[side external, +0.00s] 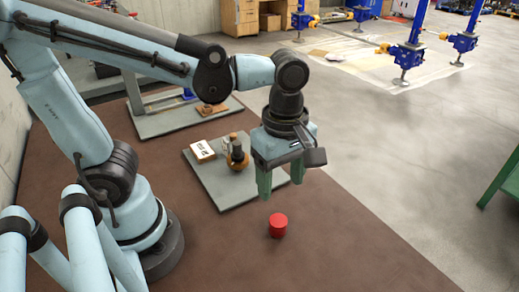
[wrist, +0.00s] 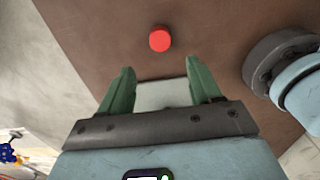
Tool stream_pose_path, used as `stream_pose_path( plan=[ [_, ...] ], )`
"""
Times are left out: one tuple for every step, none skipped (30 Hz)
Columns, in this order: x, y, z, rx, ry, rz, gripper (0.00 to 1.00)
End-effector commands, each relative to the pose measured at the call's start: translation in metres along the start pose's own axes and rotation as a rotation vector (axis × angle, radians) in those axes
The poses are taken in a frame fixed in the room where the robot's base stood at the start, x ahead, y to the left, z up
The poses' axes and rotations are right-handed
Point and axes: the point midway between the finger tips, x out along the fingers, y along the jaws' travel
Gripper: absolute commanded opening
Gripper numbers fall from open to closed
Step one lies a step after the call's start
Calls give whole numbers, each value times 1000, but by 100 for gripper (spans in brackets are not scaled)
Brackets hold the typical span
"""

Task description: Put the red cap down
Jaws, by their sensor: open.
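The red cap (side external: 278,225) is a small red cylinder standing on the brown floor mat, just in front of the grey plate in the side external view. In the wrist view the red cap (wrist: 160,39) lies beyond the fingertips, roughly centred between them. My gripper (side external: 281,190) points down with its green fingers apart and empty, above the mat and behind the cap in the side external view. The two fingers also show spread in the wrist view (wrist: 158,75). A clear gap separates them from the cap.
A grey plate (side external: 207,177) behind my gripper bears a brown and black round item (side external: 237,154) and a white card (side external: 202,151). Another grey plate (side external: 160,122) lies farther back. The brown mat (side external: 340,245) is bare right of the cap. A green stand (side external: 502,180) is far right.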

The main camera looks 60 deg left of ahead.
Motion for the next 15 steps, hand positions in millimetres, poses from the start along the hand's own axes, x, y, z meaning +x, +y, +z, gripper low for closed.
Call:
stream_pose_path(
  plan=[
    [-1, 0, -1, 9, -2, 4, 64],
    [-2, 1, -2, 21, -3, 9, 64],
    [-2, 1, -4, 47, -7, 19, 64],
    [-2, 2, -6, 75, -10, 30, 64],
    [-3, 3, -8, 110, -13, 45, 64],
    [-3, 5, -12, 168, -17, 67, 64],
    [-3, 6, -15, 218, -18, 88, 64],
    [-3, 8, -18, 274, -19, 112, 64],
    [-3, 10, -24, 353, -15, 145, 64],
    [-4, 12, -28, 416, -10, 171, 64],
    [-4, 13, -32, 478, -2, 197, 64],
    [-4, 16, -37, 562, 12, 232, 64],
    [-5, 17, -41, 624, 25, 257, 64],
    [-5, 19, -45, 687, 41, 282, 64],
    [-6, 21, -50, 769, 66, 314, 64]
  ],
)
